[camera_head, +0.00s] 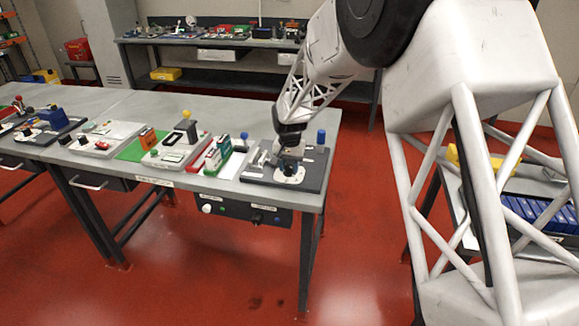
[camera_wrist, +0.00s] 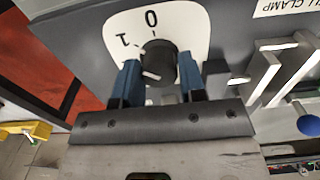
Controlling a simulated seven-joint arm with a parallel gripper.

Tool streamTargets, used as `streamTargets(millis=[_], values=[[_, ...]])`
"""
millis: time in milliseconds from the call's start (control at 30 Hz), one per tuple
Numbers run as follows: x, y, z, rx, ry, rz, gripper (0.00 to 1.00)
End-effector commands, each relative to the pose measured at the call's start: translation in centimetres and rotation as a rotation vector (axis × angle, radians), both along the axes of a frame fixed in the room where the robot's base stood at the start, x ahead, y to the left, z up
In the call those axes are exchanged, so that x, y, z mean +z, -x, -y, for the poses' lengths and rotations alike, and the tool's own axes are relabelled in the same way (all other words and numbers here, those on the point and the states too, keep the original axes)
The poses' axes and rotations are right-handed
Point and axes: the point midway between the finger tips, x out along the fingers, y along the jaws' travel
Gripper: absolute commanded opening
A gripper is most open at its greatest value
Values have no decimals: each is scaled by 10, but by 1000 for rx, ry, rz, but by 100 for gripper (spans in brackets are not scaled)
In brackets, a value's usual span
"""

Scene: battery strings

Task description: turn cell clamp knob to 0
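The cell clamp knob (camera_wrist: 158,62) is black and round, on a white dial plate (camera_wrist: 189,22) marked 0 and 1 in the wrist view. A pale line shows on its lower-left part; I cannot tell exactly which mark it lines up with. My gripper's (camera_wrist: 160,75) two blue fingers stand on either side of the knob, with no clear gap visible, so it looks shut on it. In the head view my gripper (camera_head: 290,160) is over the dark board (camera_head: 312,172) at the bench's right end, mostly hiding the knob.
A blue ball-topped lever (camera_wrist: 308,125) stands beside pale metal brackets (camera_wrist: 272,75) right of the knob; the lever also shows in the head view (camera_head: 321,136). Red and green blocks (camera_head: 218,153) sit left of the board. The bench's edge (camera_head: 303,203) is close in front.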

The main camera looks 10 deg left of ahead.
Motion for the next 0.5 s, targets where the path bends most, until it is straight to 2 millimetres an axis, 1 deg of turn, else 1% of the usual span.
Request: streamTargets(millis=[33, 100, 133, 367, 500], values=[[0, 0, 0, 0, 0, 0, 30], [0, 0, 0, 0, 0, 0, 19], [0, 0, 0, 0, 0, 0, 16], [0, 0, 0, -26, 0, 0, 16], [0, 0, 0, -104, 0, 0, 16]])
